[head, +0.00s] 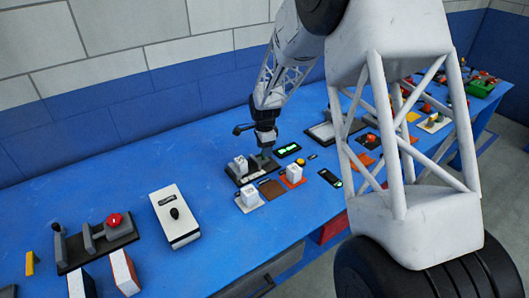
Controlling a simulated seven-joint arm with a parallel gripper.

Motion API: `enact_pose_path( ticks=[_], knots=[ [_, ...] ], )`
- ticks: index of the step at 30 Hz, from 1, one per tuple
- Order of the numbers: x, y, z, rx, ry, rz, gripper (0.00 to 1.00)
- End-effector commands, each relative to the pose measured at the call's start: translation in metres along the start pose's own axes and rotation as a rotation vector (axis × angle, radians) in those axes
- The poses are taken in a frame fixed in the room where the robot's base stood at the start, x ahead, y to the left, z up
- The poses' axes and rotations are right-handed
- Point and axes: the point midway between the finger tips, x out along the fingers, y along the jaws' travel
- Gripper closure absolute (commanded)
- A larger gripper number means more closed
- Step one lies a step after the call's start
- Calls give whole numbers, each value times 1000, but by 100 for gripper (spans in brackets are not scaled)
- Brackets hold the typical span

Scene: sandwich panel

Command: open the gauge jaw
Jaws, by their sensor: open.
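The gauge (252,175) is a dark base with a pale strip along its front, near the middle of the blue bench. A white marked block (240,165) stands at its left part. A grey upright piece, apparently the gauge jaw (259,161), stands to the right of that block. My gripper (266,152) points down just above and behind this grey piece. It is open, with nothing seen in it. The fingertips are small and dark, so I cannot tell whether they touch the jaw or straddle it. A black display with green digits (289,150) lies right of the gauge.
White blocks stand on a pale pad (251,204) and an orange pad (292,182) in front of the gauge. A brown pad (270,189) lies between them. A white box with a black knob (175,217) stands left. My arm hides part of the right side.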

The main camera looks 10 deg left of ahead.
Motion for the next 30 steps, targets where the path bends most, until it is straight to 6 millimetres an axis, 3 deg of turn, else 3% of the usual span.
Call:
enact_pose_path(
  ticks=[6, 12, 30],
  knots=[
    [-30, 0, 0, 0, 0, -2, 50],
    [-46, 0, 0, 0, 0, 0, 50],
    [-55, 4, -3, -6, 0, -2, 50]
  ],
)
